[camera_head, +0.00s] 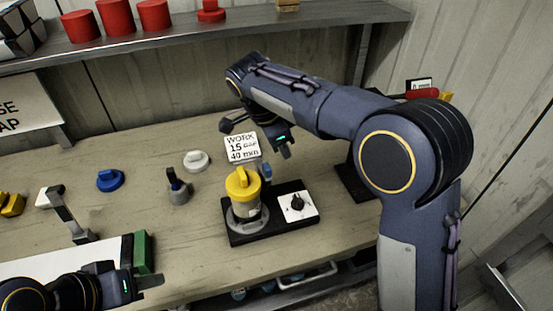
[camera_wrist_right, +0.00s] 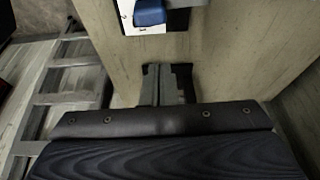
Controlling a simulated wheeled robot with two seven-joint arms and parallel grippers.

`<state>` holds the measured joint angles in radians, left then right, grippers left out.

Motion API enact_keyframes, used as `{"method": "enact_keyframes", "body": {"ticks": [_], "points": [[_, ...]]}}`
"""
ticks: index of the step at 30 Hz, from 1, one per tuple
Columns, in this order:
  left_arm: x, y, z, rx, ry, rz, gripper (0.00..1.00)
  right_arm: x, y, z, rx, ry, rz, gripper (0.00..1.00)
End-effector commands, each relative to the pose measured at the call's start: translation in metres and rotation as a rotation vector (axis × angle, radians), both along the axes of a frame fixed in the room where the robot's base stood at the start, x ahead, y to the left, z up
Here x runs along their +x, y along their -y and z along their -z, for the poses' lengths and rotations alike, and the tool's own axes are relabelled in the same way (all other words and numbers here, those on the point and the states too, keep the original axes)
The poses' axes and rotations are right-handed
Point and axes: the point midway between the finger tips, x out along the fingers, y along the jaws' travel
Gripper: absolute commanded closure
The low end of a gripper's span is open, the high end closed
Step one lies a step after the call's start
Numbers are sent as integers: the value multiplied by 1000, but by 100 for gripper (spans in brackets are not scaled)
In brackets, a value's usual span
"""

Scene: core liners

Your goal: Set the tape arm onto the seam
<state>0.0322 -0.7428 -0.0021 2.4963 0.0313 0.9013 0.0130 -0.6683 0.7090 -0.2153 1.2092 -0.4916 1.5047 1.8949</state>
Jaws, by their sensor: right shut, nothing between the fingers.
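A grey upright arm (camera_head: 65,212) stands at the left of the bench, tilted, its foot by a long white piece (camera_head: 65,262) with a green end block (camera_head: 142,252). It may be the tape arm; I cannot make out a seam. My right gripper (camera_head: 286,152) is shut and empty, behind and right of a yellow-capped cylinder (camera_head: 243,192). Its closed fingers also show in the right wrist view (camera_wrist_right: 161,82). My left gripper (camera_head: 148,283) is low at the left, near the green block; its finger opening is unclear.
The cylinder stands on a black base with a white dial plate (camera_head: 298,207). A work card (camera_head: 242,148) stands behind. Small blue (camera_head: 110,180), white (camera_head: 197,160) and grey (camera_head: 179,190) pieces are spread leftward. A shelf (camera_head: 210,38) with red cylinders runs above.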

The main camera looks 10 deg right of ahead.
Motion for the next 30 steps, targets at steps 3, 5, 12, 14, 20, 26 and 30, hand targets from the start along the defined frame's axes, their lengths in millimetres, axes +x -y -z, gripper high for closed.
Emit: {"method": "enact_keyframes", "body": {"ticks": [3, 5, 12, 14, 20, 26, 30], "points": [[0, 0, 2, 0, 0, 0, 64, -2, -8, -25, 0, 3, 1, 100], [0, 0, 1, 0, 0, 0, 64, -3, -12, -37, -2, 2, 2, 100], [0, 0, 0, 0, 0, 0, 64, -6, -21, -64, -3, 0, 3, 100], [0, 0, 0, 0, 0, 0, 64, -7, -21, -66, -3, -1, 3, 100], [0, 0, 0, 0, 0, 0, 64, -7, -21, -67, -4, -2, 3, 100], [0, 0, 0, 0, 0, 0, 64, -7, -21, -67, -4, -2, 3, 100], [0, 0, 0, 0, 0, 0, 64, -8, -15, -68, 10, -10, -9, 100]]}}
